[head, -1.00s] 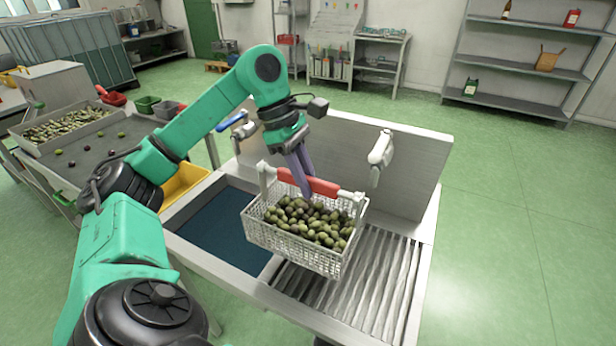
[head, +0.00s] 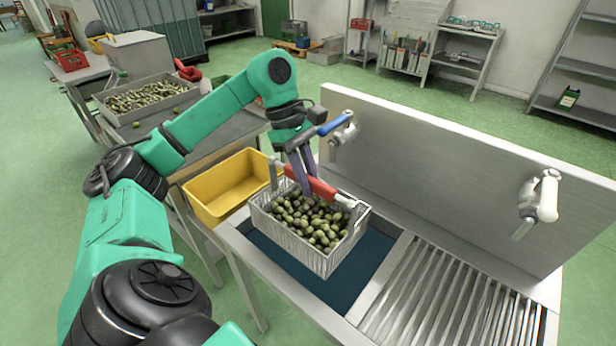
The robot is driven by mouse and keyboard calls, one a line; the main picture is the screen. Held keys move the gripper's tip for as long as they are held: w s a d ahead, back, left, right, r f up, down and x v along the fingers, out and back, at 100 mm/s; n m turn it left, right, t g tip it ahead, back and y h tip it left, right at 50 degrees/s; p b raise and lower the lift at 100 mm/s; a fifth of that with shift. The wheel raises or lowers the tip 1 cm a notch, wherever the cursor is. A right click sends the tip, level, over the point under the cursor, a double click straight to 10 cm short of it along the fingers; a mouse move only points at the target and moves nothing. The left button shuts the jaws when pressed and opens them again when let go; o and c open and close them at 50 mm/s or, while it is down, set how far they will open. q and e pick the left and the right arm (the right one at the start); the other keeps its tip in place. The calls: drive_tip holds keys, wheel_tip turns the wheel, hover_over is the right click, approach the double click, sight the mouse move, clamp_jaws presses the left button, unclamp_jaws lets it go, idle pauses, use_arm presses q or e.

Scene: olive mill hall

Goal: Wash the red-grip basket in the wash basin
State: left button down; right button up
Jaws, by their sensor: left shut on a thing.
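The red-grip basket (head: 318,256) is a white wire basket full of green and dark olives (head: 309,217), with a red grip (head: 322,189) on its handle. My left gripper (head: 307,188) is shut on the red grip and holds the basket level. The basket hangs over the wash basin (head: 372,259), whose dark blue inside shows around it. Its near corner covers part of the basin, and I cannot tell how deep it hangs. A blue-handled tap (head: 340,127) stands on the back panel behind the basket. My right gripper is not in view.
A ribbed drainboard (head: 455,300) lies right of the basin, below a white-handled tap (head: 540,198). A yellow crate (head: 228,188) stands left of the basin. A tray of olives (head: 150,98) sits on the table behind it. Green floor is open at the far left.

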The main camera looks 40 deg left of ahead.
sight(308, 221)
use_arm(q)
drive_tip(key=shift+d+f+b, duration=0.15)
drive_tip(key=shift+f+b, duration=0.15)
drive_tip(key=shift+f, duration=0.1)
wheel_tip(308, 221, down, 14)
drive_tip(key=b, duration=1.3)
drive_tip(key=shift+d+r, duration=0.1)
drive_tip(key=shift+r, duration=0.1)
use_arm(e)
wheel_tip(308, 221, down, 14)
use_arm(q)
drive_tip(key=shift+f+b, duration=2.35)
drive_tip(key=shift+f, duration=0.15)
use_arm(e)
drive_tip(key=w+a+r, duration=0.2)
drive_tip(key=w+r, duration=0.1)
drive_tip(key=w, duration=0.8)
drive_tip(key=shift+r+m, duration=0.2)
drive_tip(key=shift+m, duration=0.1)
